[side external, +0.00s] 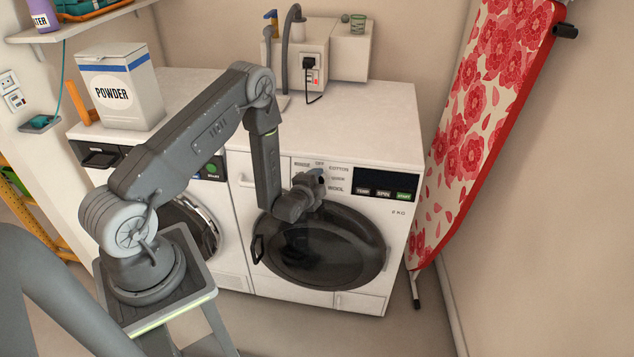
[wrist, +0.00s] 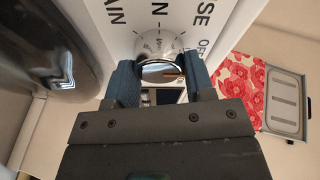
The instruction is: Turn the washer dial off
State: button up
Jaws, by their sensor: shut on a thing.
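The washer (side external: 400,130) stands on the right, with a dark round door (side external: 350,250) and a white panel. Its dial (wrist: 160,70) is a round, shiny knob with tick marks around it. My gripper (side external: 318,180) is at the panel and hides most of the dial in the side external view. In the wrist view my gripper (wrist: 160,76) has its two blue-grey fingers on opposite sides of the dial, shut on it. Printed words around the dial include OFF, RINSE, COTTON and WOOL. I cannot tell which mark the dial points to.
A display with buttons (side external: 385,186) lies right of the dial. A second white machine with a powder box (side external: 120,88) on top stands at left. A red flowered ironing board (side external: 485,120) leans at right. The washer top is mostly clear at its front.

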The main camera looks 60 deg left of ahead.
jog(key=shift+f, duration=0.1)
jog(key=o, duration=0.9)
jog(key=shift+s, duration=0.1)
jog(key=v, duration=1.3)
jog(key=shift+s+d, duration=0.2)
jog(key=shift+s, duration=0.1)
jog(key=w+d+r+n+g+h, duration=0.1)
jog(key=w+d+r+n+h, duration=0.15)
jog(key=r, duration=0.35)
jog(key=w+d+r+n+g+h, duration=0.1)
jog(key=d+r+h, duration=0.15)
jog(key=r, duration=0.35)
jog(key=w+d+r+n+g+h, duration=0.1)
jog(key=d+r+n, duration=0.15)
jog(key=r, duration=0.35)
jog(key=s+d+r+n+g, duration=0.1)
jog(key=s+d+r, duration=0.1)
jog(key=s+r, duration=0.2)
jog(key=s+d+r+n+g+h, duration=0.1)
jog(key=s+r, duration=0.3)
jog(key=s, duration=0.5)
jog(key=s+d+r+g, duration=0.2)
jog(key=s+d+r, duration=0.1)
jog(key=s, duration=0.3)
jog(key=shift+s+r+n+h, duration=0.3)
jog(key=shift+r+n+h, duration=0.1)
jog(key=shift+r, duration=0.3)
